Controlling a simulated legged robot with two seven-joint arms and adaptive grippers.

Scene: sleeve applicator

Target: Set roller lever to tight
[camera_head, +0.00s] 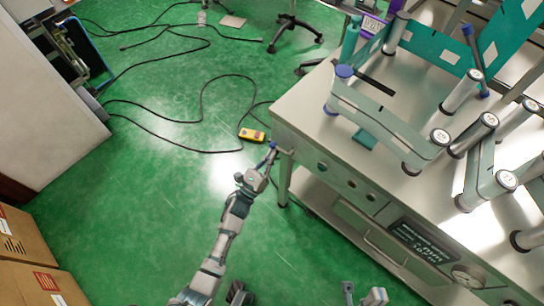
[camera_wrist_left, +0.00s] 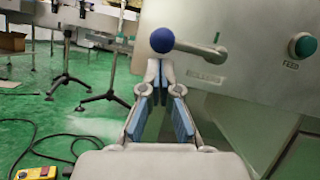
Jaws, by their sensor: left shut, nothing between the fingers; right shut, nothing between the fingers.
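The roller lever (camera_wrist_left: 192,46) is on the machine's front panel, with a blue ball knob (camera_wrist_left: 162,40) at its left end and its pivot at the right. It lies roughly level, tilted slightly down to the right, above a small label plate whose text I cannot read. My left gripper (camera_wrist_left: 158,72) is shut and empty, with its blue-padded fingers pointing at the panel and the tips just below the knob. I cannot tell whether they touch it. In the head view, my left gripper (camera_head: 268,152) is at the machine's left front corner.
The steel machine (camera_head: 315,110) carries several rollers and teal plates. A green FEED button (camera_wrist_left: 302,46) is right of the lever. A yellow pendant (camera_head: 252,134) and black cables lie on the green floor. Cardboard boxes (camera_head: 30,245) stand at lower left. The floor left of my arm is clear.

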